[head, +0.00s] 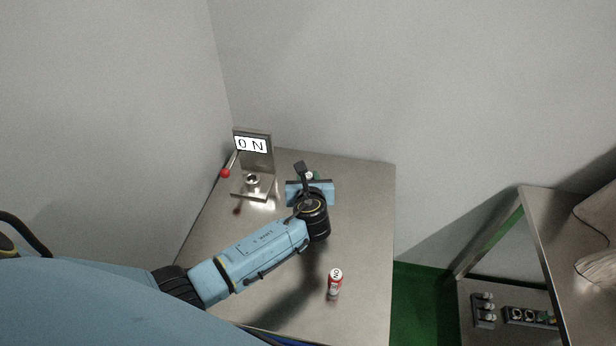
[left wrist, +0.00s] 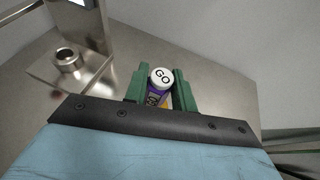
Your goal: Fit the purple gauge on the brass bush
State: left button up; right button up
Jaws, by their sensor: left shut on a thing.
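The purple gauge (left wrist: 155,95) has a white round top marked GO and stands between the green fingers of my left gripper (left wrist: 160,90), which is shut on it. In the head view my left gripper (head: 309,178) is over the back of the table, and only a bit of the gauge's white top shows there. The bush (head: 252,181), a short metal ring that also shows in the left wrist view (left wrist: 68,60), sits upright on a metal plate. The gripper is to the right of the bush and apart from it. My right gripper is not in view.
An upright panel (head: 264,165) with a sign reading ON stands behind the bush. A lever with a red knob (head: 225,173) is at its left. A red gauge (head: 335,283) with a white top stands on the table (head: 365,220). A shelf (head: 530,200) is at right.

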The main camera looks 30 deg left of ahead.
pick_arm(q)
jog(key=shift+f, duration=0.45)
jog(key=o, duration=1.1)
jog(key=p+v, duration=0.2)
jog(key=v, duration=1.1)
jog(key=shift+s, duration=0.2)
jog(key=shift+s+d, duration=0.1)
